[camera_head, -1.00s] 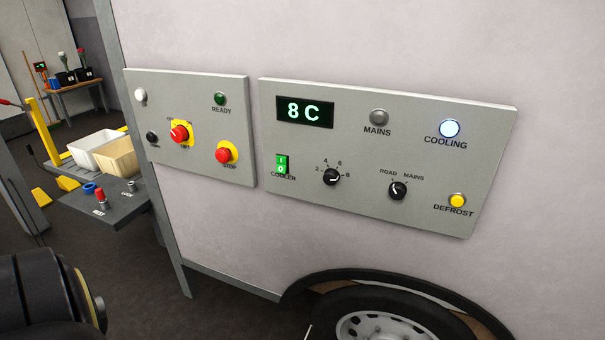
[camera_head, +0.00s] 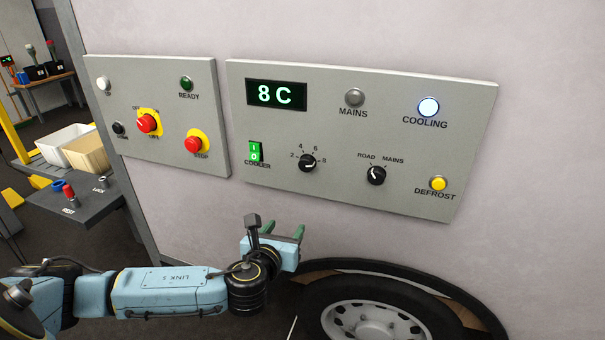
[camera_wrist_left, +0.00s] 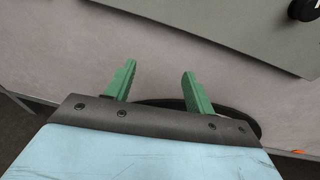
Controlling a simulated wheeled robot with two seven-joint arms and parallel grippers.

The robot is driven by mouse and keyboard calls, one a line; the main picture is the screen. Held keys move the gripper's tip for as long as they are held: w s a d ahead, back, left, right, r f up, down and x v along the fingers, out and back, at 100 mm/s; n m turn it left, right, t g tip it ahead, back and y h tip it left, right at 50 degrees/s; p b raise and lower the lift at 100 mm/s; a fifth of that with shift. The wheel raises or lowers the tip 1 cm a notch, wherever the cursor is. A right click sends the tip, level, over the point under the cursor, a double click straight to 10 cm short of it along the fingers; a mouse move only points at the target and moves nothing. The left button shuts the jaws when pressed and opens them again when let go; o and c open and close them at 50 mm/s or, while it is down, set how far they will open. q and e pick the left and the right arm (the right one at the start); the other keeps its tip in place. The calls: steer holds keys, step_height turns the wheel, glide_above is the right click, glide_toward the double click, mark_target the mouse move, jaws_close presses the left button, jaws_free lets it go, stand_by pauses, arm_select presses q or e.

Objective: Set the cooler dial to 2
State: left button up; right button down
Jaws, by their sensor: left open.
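The cooler dial (camera_head: 308,163) is a small black round knob on the right grey panel (camera_head: 440,110), with the numbers 2, 4, 6 and 8 around it. Its white mark appears to point right, toward 8. The display (camera_head: 276,95) above it reads 8 C. My left gripper (camera_head: 283,229) is open and empty, below the panel's lower edge and apart from the dial. In the left wrist view its green fingers (camera_wrist_left: 159,69) are spread before the wall, and part of a black knob (camera_wrist_left: 303,9) shows at the top right. My right gripper is out of view.
A green COOLER switch (camera_head: 255,151) is left of the dial and a ROAD/MAINS knob (camera_head: 376,175) is right of it. The left panel (camera_head: 165,82) carries a red STOP button (camera_head: 194,144). A wheel (camera_head: 365,310) sits below. The wall between is clear.

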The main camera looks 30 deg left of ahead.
mark_target(305, 167)
arm_select(q)
steer(key=s+d+r+m+t, duration=0.1)
steer(key=s+r+m, duration=0.15)
steer(key=r, duration=0.25)
steer(key=s+d+r+m+t, duration=0.1)
steer(key=r+m+t, duration=0.15)
steer(key=r, duration=0.35)
steer(key=shift+g+h, duration=0.3)
steer(key=shift+g, duration=0.05)
steer(key=x, duration=1.3)
steer(key=shift+f+b, duration=0.15)
steer(key=shift+b, duration=0.2)
steer(key=c, duration=1)
